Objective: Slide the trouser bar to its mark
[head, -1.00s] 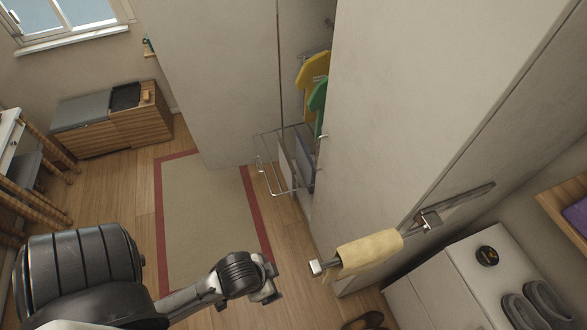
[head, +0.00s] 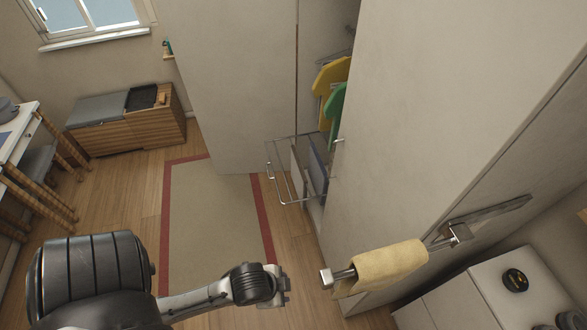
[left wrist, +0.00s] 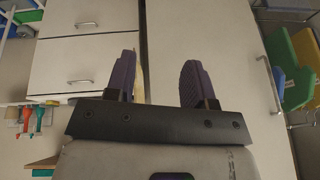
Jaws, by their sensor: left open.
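The trouser bar (head: 339,277) is a metal bar with a square end cap, sticking out from the side of the tall wardrobe. A folded yellow cloth (head: 383,268) hangs over it. Its inner end meets a bracket on a metal rail (head: 492,214). I cannot make out a mark on the rail. My left gripper (head: 283,285) is left of the bar's end cap, apart from it. In the left wrist view my two dark purple fingers (left wrist: 160,80) are spread with nothing held between them. A thin pale yellow strip shows beside the left finger. My right gripper is not in view.
The wardrobe (head: 430,110) stands open, with a chrome wire rack (head: 281,176) jutting out and yellow and green items inside. A white cabinet (head: 525,290) with a black round tin (head: 515,280) is at right. A rug (head: 215,225) covers clear floor left of the wardrobe.

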